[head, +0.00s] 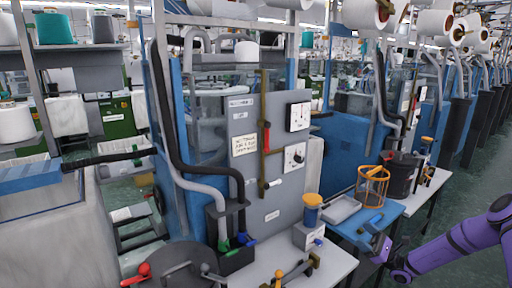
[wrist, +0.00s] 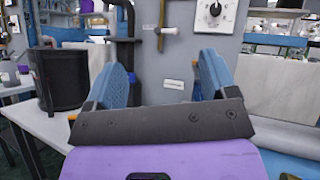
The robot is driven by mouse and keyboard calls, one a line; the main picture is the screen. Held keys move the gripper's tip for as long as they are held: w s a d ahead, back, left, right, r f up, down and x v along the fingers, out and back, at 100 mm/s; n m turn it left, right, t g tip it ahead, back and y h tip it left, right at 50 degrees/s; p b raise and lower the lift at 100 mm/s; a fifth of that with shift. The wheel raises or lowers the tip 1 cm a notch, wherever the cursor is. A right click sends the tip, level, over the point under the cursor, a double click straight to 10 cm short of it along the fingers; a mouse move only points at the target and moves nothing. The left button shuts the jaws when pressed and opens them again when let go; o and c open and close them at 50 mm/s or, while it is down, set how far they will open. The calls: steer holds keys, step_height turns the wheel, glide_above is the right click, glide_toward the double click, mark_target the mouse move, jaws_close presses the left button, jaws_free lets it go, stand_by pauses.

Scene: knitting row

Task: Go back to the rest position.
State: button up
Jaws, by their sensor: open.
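My gripper (head: 376,245) is at the end of my purple arm at the lower right of the head view. It is beside the front edge of a small blue-topped table (head: 358,226). In the wrist view my gripper (wrist: 165,78) shows two blue fingers spread wide apart. Nothing is between them. A grey machine panel (wrist: 178,50) with a dial and a white-ended handle stands beyond the fingers. I cannot tell whether my gripper touches the table.
An orange wire basket (head: 371,187) and a dark bucket (head: 402,174) stand on tables near my arm. Knitting machines line the left and back. Green floor (head: 470,210) is open on the right.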

steer(key=s+a+r+n+g+h, duration=0.4)
steer(key=s+r+n+g, duration=0.1)
steer(key=r, duration=0.3)
steer(key=s+a+r+n+g+h, duration=0.35)
steer(key=a+r+n+g, duration=0.2)
steer(key=r, duration=0.35)
steer(key=s+a+r+n+g+h, duration=0.3)
steer(key=s+r+n+g, duration=0.15)
steer(key=r, duration=0.35)
steer(key=s+d+r+n+t+h, duration=0.1)
steer(key=s+r+n+t+h, duration=0.1)
steer(key=s+r, duration=0.3)
steer(key=s+d+r+n+t+h, duration=0.1)
steer(key=s+r+h, duration=0.4)
steer(key=s, duration=0.8)
steer(key=s+d+r+n+t+h, duration=0.1)
steer(key=s+r+t+h, duration=0.3)
steer(key=s, duration=0.5)
steer(key=shift+s+d+r+n+t, duration=0.25)
steer(key=shift+d+r+n+t, duration=0.15)
steer(key=shift+r+n+t, duration=0.4)
